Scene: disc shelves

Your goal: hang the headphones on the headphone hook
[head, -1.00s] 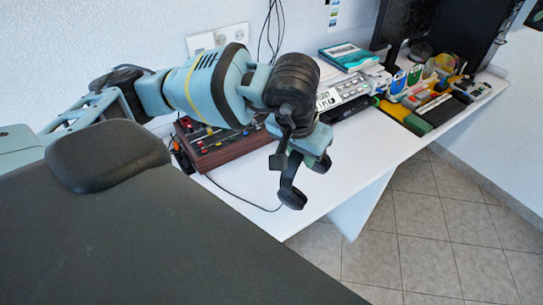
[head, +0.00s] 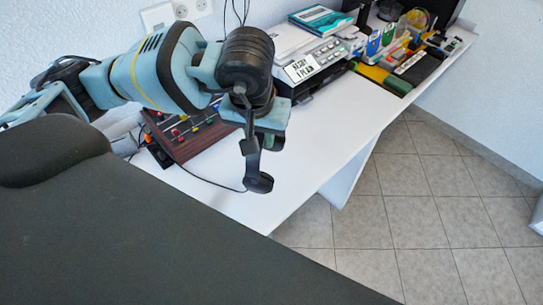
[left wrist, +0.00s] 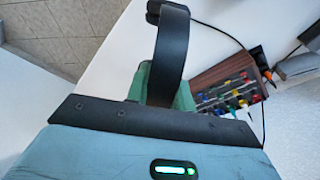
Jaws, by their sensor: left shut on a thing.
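The black headphones (head: 251,160) hang from my left gripper (head: 270,138) above the white table's front part. One dark ear cup (head: 259,183) shows at the lower end, and the headphones appear nearly edge-on. In the left wrist view the black headband (left wrist: 172,45) rises between the green fingers of my left gripper (left wrist: 160,85), which is shut on it. I do not see the headphone hook in these frames. My right gripper is not in view.
The white table (head: 315,150) runs along the wall. A mixer with coloured knobs (head: 183,135) and its cable lie behind the gripper. A grey-white device (head: 318,62), a teal book (head: 320,18) and several tools stand farther back. Tiled floor (head: 400,215) is clear at right.

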